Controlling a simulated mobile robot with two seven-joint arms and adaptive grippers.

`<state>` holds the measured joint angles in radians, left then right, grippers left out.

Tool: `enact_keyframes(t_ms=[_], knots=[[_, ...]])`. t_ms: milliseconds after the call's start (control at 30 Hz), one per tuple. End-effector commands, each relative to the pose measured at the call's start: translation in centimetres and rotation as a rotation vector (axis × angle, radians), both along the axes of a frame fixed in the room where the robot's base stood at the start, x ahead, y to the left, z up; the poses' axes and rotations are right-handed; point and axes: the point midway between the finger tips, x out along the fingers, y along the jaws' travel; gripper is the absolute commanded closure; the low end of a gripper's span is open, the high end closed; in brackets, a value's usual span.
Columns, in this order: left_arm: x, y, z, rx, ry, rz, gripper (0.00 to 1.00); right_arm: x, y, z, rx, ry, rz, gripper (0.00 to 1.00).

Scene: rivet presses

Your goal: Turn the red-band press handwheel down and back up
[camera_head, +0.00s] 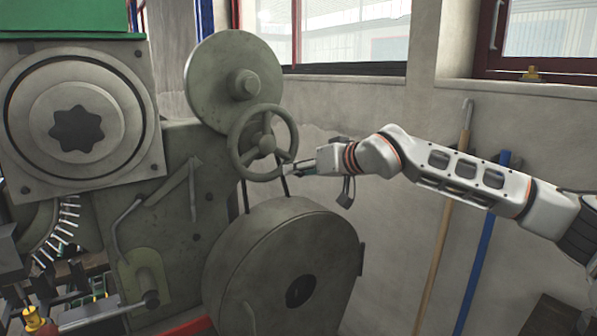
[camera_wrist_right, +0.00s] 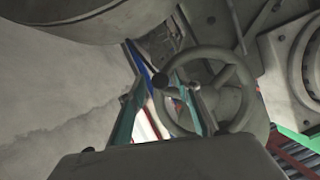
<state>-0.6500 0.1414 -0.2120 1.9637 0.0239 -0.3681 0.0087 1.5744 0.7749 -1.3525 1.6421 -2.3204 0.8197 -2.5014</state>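The grey handwheel (camera_head: 266,143) stands on the press in the upper middle of the head view, below a large round disc. My right gripper (camera_head: 290,168) reaches in from the right to the wheel's lower right rim. My left gripper is in neither view.
A large flywheel (camera_head: 330,240) sits below the handwheel, and a round disc (camera_head: 215,85) above it. A red strip (camera_head: 185,327) shows at the press's bottom. A wooden pole (camera_head: 440,240) and a blue pole (camera_head: 478,255) lean on the wall at right.

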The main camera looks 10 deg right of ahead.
Motion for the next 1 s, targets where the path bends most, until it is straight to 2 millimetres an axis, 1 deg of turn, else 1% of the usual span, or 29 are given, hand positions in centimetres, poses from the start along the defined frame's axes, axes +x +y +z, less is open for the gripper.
enact_keyframes(t_ms=[33, 300, 500, 700, 1000], knots=[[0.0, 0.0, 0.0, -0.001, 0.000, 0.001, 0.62, -0.7, -0.5, 0.4, -0.001, -0.002, -0.002, 0.67], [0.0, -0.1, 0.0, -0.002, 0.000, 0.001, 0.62, -5.2, -3.0, 2.4, -0.001, -0.002, -0.003, 0.67], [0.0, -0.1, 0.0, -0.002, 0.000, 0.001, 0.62, -7.7, -4.3, 3.5, -0.001, 0.001, -0.003, 0.67], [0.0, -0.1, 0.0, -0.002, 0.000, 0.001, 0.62, -8.7, -4.8, 3.9, 0.000, 0.001, -0.002, 0.67], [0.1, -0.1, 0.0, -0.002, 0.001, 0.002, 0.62, -8.7, -4.8, 3.9, 0.000, 0.001, -0.002, 0.67]])
